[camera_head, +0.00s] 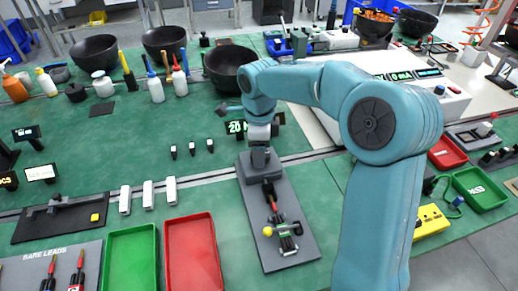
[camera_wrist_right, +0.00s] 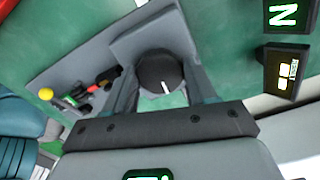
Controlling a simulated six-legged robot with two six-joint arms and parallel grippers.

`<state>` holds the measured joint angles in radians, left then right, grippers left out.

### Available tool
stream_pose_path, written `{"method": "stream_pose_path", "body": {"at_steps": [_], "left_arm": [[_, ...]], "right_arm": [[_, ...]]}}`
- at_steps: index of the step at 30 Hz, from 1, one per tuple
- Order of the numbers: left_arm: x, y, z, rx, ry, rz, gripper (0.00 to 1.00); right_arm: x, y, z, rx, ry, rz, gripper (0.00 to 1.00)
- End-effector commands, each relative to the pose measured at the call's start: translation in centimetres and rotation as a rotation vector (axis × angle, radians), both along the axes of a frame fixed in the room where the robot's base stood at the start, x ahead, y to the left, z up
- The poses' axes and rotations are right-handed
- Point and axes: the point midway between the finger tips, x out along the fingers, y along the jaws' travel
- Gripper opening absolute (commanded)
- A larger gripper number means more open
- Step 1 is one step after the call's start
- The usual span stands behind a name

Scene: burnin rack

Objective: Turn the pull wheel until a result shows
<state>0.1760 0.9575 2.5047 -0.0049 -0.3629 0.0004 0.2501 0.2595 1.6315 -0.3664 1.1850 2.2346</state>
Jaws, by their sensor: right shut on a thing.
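The pull wheel (camera_wrist_right: 160,70) is a dark round knob with a white mark, seen in the right wrist view. My right gripper (camera_wrist_right: 163,84) is shut on it, one finger on each side. In the head view my right gripper (camera_head: 259,143) points down at the far end of the grey pull fixture (camera_head: 299,260) and hides the wheel. A red-and-black lead and a yellow ball (camera_head: 267,231) are on the fixture. A lit display (camera_head: 236,127) stands behind it, partly hidden. In the wrist view a small screen (camera_wrist_right: 288,76) shows yellow marks that I cannot read surely. My left gripper is out of view.
A green tray (camera_head: 131,258) and a red tray (camera_head: 191,255) lie left of the fixture. Several white blocks and small black pieces stand nearby. A black bowl (camera_head: 229,66) is behind, and a white instrument box (camera_head: 420,90) is at back right.

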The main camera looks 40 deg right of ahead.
Motion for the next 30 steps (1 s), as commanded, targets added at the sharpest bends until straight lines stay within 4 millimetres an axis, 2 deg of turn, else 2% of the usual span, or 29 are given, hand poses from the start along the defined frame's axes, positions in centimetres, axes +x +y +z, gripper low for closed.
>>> {"method": "stream_pose_path", "body": {"at_steps": [11,12,14,24,26,30], "left_arm": [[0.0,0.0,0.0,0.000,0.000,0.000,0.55],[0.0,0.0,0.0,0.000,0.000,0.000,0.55],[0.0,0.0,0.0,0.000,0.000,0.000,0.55],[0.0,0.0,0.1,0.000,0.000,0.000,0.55],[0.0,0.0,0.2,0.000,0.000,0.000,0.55],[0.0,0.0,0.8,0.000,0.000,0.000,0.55]], "right_arm": [[0.0,-0.2,0.2,-0.004,-0.003,-0.004,0.26],[0.0,-0.2,0.2,-0.005,-0.002,-0.003,0.66],[0.0,-0.2,0.1,-0.004,-0.003,-0.003,0.82],[0.0,0.0,0.4,-0.001,-0.001,-0.002,0.82],[0.0,0.0,1.1,-0.002,-0.002,-0.002,0.82],[0.1,0.0,4.0,-0.003,-0.006,-0.002,0.82]]}}
